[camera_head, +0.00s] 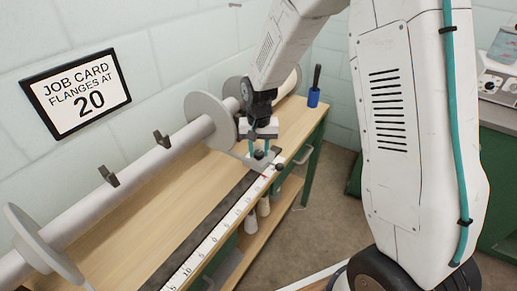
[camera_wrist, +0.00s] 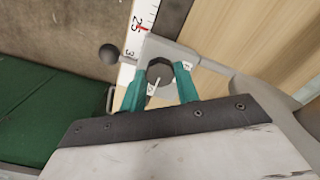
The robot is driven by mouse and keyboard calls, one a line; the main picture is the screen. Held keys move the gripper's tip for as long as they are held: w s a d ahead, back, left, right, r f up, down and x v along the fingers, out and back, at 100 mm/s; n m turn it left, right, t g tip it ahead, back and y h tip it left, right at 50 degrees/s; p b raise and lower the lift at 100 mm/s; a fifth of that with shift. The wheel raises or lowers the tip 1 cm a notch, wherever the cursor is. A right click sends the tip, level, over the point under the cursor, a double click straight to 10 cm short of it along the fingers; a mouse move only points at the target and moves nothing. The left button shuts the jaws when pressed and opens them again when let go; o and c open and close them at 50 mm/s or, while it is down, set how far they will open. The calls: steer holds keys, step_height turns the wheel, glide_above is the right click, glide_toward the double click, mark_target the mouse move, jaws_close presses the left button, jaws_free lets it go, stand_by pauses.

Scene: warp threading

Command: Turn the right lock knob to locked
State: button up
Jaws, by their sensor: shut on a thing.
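The right lock knob (camera_wrist: 159,70) is a dark, many-sided knob with a pale pointer line, on a grey bracket (camera_wrist: 185,57) beside the ruler. My gripper (camera_wrist: 158,84) has its teal fingers on either side of the knob, shut on it in the wrist view. In the head view my gripper (camera_head: 261,150) points down at the bracket near the right end of the ruler (camera_head: 225,225). Small letters mark the bracket near the knob, but I cannot read them surely. A dark ball (camera_wrist: 109,54) sticks out beside the bracket.
A shaft (camera_head: 140,170) with round flanges (camera_head: 210,118) runs along the back of the wooden bench (camera_head: 150,215). A blue holder (camera_head: 313,97) stands at the bench's far end. A job card (camera_head: 75,92) on the wall reads flanges at 20. Open floor lies right of the bench.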

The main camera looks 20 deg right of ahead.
mark_target(259, 152)
stand_by(0.4)
steer(key=o, duration=1)
step_height(259, 152, up, 8)
steer(key=shift+f, duration=0.1)
steer(key=s+d+r+n, duration=0.1)
steer(key=s+r, duration=0.4)
steer(key=s, duration=0.5)
steer(key=s+d+r+n, duration=0.1)
steer(key=s+r, duration=0.4)
steer(key=s, duration=0.5)
steer(key=s+d+r+n+t, duration=0.1)
steer(key=s+r, duration=0.4)
steer(key=s, duration=0.5)
steer(key=shift+s+d+r+n, duration=0.1)
steer(key=shift+s+d+n, duration=0.25)
steer(key=shift+n, duration=0.15)
